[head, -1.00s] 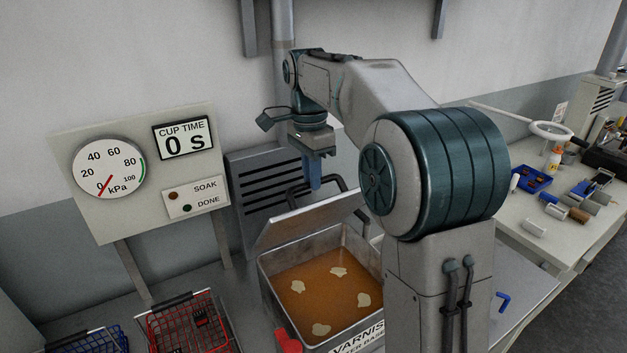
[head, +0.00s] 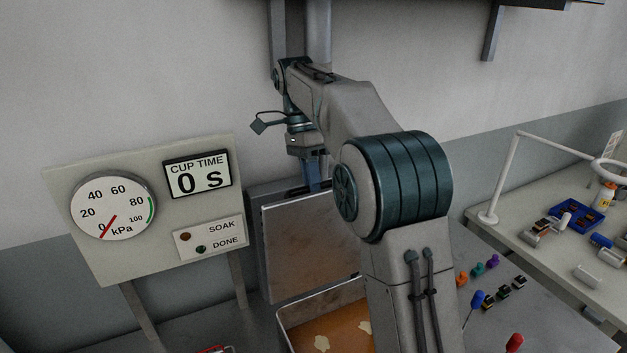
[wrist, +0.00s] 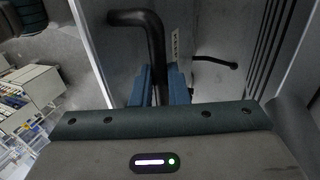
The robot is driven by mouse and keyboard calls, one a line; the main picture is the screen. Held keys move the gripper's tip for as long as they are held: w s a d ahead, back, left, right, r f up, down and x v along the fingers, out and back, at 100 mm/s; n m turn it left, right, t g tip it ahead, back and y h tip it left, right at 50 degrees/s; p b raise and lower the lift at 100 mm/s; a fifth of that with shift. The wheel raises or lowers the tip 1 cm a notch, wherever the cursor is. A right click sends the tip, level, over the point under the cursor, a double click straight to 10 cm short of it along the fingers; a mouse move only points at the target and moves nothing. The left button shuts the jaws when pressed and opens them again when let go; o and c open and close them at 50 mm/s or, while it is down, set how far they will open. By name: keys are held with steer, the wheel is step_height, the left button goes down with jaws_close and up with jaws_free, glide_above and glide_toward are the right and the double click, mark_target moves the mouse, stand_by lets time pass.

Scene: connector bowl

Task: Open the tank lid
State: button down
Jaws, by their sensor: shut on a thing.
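The varnish tank (head: 300,311) stands below my arm, its orange-brown liquid with pale patches partly in view. Its lid (head: 305,245) is raised to nearly upright at the back of the tank. My gripper (head: 314,180) is at the lid's top edge in the head view, partly hidden by my arm. In the wrist view my gripper's blue fingers (wrist: 160,88) are shut on the black lid handle (wrist: 150,45), one on each side of its bar.
A panel with a pressure gauge (head: 113,208) and a cup time display (head: 197,174) reading 0 s stands at the left. A grey slatted unit (head: 256,240) is close behind the lid. At the right, a bench holds a blue tray (head: 575,216) and small parts.

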steer(key=shift+f, duration=0.3)
steer(key=c, duration=1.6)
jaws_free()
steer(key=shift+c, duration=0.2)
steer(key=shift+o, duration=1.2)
steer(key=shift+w, duration=0.25)
steer(key=shift+s+r, duration=0.1)
